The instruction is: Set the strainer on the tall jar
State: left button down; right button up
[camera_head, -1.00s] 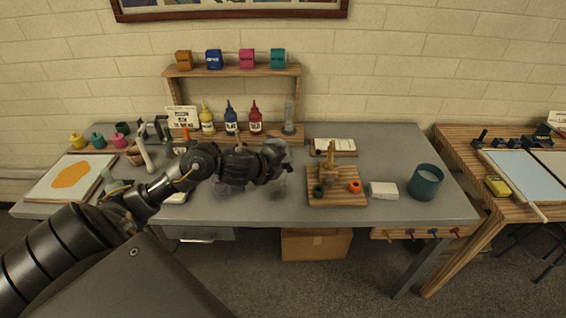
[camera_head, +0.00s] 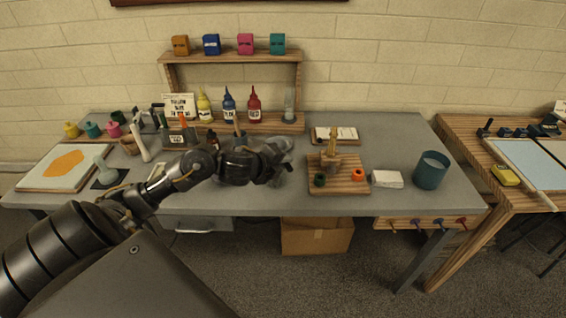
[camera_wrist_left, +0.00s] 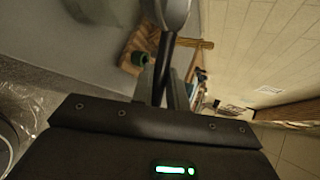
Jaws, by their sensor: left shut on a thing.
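My left gripper (camera_head: 277,165) is over the middle of the grey table. In the left wrist view its jaws (camera_wrist_left: 157,88) are shut on a thin black handle (camera_wrist_left: 163,60). A rounded grey part, seemingly the strainer's bowl (camera_wrist_left: 171,12), is at the handle's far end, cut off by the top edge. In the head view a pale grey round shape shows just behind the gripper, partly hidden. Clear glassware (camera_wrist_left: 20,108) stands at the left of the wrist view; I cannot tell if it is the tall jar. My right gripper is not in view.
A white block (camera_head: 387,179) and blue cup (camera_head: 431,170) stand farther right. Bottles and a slim clear cylinder (camera_head: 289,104) line the back.

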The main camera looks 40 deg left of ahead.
pick_arm(q)
jog(key=shift+f+b, duration=1.85)
jog(key=shift+f, duration=0.45)
jog(key=c, duration=1.3)
grip_release()
jog(key=p+v, duration=0.1)
jog(key=v, duration=0.9)
jog(key=shift+s+r, duration=0.25)
jog(key=shift+s, duration=0.05)
